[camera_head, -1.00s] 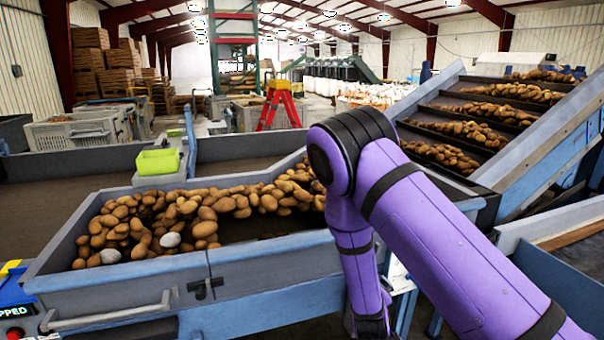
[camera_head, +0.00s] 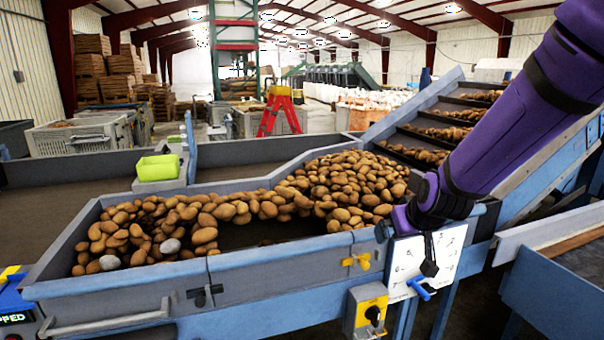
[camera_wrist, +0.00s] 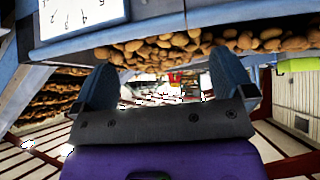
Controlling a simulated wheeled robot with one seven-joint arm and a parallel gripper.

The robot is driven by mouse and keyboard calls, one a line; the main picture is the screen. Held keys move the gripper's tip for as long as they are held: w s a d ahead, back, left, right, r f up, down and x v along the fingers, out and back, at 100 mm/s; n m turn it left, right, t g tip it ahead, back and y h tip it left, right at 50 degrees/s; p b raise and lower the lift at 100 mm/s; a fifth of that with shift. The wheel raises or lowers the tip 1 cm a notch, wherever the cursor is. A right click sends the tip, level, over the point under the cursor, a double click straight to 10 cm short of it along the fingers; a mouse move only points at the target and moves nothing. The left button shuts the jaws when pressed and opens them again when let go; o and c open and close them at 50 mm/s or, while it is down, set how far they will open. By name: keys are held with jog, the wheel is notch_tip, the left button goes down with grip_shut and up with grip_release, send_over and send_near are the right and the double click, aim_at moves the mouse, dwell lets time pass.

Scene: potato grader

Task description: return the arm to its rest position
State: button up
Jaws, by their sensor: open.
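My purple arm (camera_head: 510,125) reaches in from the upper right in the head view. Its dark lower end hangs in front of a white board by the conveyor's near side. My gripper (camera_wrist: 165,75) shows in the wrist view with its two blue-grey fingers wide apart. Nothing is between the fingers.
A grey-blue trough (camera_head: 255,265) holds many potatoes (camera_head: 345,190) and a few pale lumps. A yellow switch box (camera_head: 367,312) and the white board (camera_head: 452,248) are on its front. A lime-green bin (camera_head: 158,168) stands behind. A ramp with potatoes (camera_head: 440,132) rises at the right.

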jog(key=s+d+r+g, duration=0.1)
jog(key=s+d+r, duration=0.1)
jog(key=s+r, duration=0.3)
jog(key=s+d+r+m+g, duration=0.1)
jog(key=s+d+r, duration=0.2)
jog(key=s, duration=1)
jog(key=s+d+r+m+h, duration=0.1)
jog(key=s+d+r, duration=0.2)
jog(key=s+r, duration=0.4)
jog(key=s, duration=0.2)
jog(key=shift+s+d+g, duration=0.15)
jog(key=shift+s+g, duration=0.2)
jog(key=shift+g, duration=0.05)
